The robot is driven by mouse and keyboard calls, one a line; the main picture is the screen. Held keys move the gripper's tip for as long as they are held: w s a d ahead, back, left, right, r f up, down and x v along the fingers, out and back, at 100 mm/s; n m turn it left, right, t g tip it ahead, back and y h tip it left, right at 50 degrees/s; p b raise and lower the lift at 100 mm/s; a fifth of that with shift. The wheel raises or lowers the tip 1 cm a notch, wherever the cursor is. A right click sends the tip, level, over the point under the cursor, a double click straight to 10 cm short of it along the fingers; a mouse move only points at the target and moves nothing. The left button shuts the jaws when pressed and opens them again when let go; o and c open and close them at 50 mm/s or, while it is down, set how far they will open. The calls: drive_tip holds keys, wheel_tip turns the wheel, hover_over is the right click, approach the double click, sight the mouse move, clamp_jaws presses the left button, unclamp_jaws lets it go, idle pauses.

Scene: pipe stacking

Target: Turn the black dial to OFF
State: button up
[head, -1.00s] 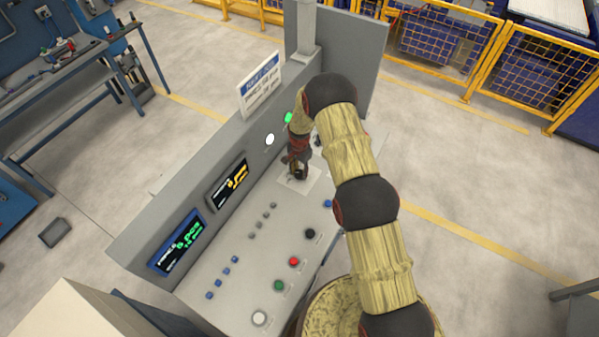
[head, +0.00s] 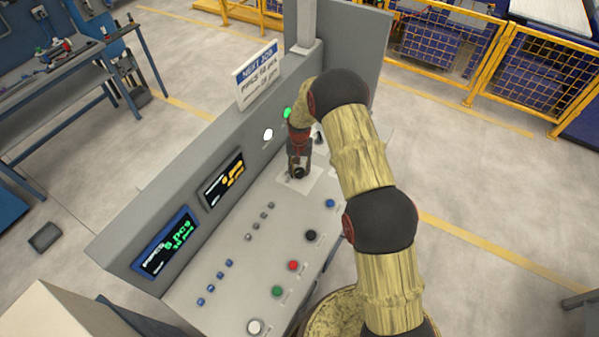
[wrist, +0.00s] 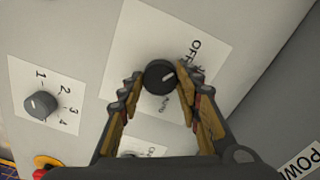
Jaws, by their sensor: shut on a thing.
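The black dial (wrist: 160,75) sits on a white plate (wrist: 125,50) in the wrist view. Its light mark points right and slightly up, toward the side where the OFF lettering (wrist: 194,50) is. The Auto lettering (wrist: 163,104) is below the dial. My gripper (wrist: 159,76) is shut on the dial, one finger at each side. The right finger covers part of the plate. In the head view my gripper (head: 299,172) is down at the plate (head: 313,184) on the grey console, and the dial is hard to make out.
A grey knob (wrist: 40,104) numbered 1 to 4 is left of the dial in the wrist view. The console (head: 240,285) has several buttons, including a red one (head: 293,266). Two displays (head: 168,243) and a NEXT JOB sign (head: 257,75) are along its back panel.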

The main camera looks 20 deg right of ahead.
sight(299, 171)
drive_tip(key=shift+w, duration=0.1)
idle(0.3)
drive_tip(key=o, duration=1.2)
drive_tip(key=shift+c, duration=0.2)
wheel_tip(299, 171, up, 12)
idle(0.3)
